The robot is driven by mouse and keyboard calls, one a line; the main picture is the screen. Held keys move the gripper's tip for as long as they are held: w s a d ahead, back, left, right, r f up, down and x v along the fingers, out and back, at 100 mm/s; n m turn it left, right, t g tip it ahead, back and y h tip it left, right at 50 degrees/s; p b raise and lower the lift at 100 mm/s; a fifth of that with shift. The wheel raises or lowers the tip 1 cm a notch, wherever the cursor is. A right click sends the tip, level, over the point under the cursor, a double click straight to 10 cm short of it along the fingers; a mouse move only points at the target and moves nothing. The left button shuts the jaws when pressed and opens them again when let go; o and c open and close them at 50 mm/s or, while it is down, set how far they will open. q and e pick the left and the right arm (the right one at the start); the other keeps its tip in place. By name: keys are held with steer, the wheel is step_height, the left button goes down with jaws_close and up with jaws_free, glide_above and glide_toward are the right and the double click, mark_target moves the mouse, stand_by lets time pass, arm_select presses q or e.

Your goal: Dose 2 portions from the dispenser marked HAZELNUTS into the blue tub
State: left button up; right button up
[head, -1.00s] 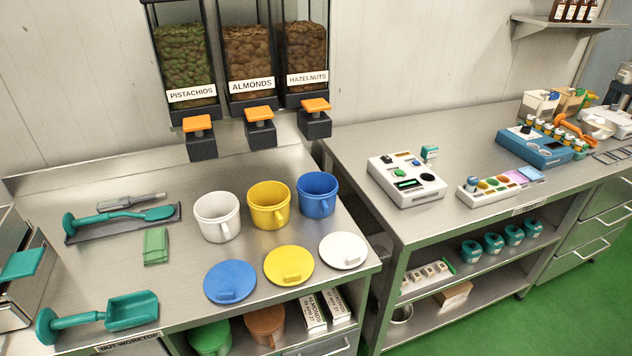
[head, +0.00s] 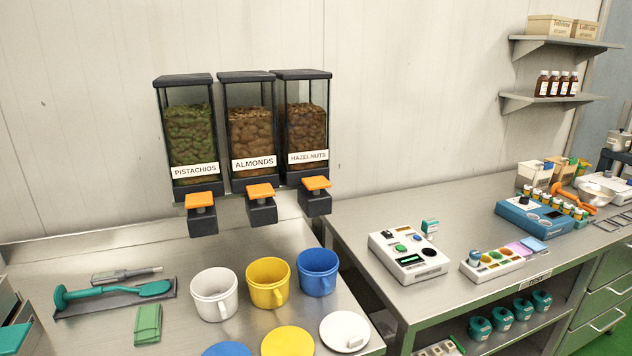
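The dispenser marked HAZELNUTS (head: 306,128) is the rightmost of three on the back wall, filled with brown nuts. It has an orange push lever (head: 315,183) above a dark outlet (head: 315,204). The blue tub (head: 317,272) stands upright and uncovered on the left worktop, right of the yellow tub (head: 268,284) and below and in front of the HAZELNUTS outlet. The inside bottom of the blue tub is hidden. Neither of my grippers shows in the head view.
The PISTACHIOS (head: 191,135) and ALMONDS (head: 250,130) dispensers hang to the left. A white tub (head: 214,294) and blue, yellow and white lids (head: 344,331) are near. A gap separates the two worktops. A white control box (head: 408,256) stands on the right one.

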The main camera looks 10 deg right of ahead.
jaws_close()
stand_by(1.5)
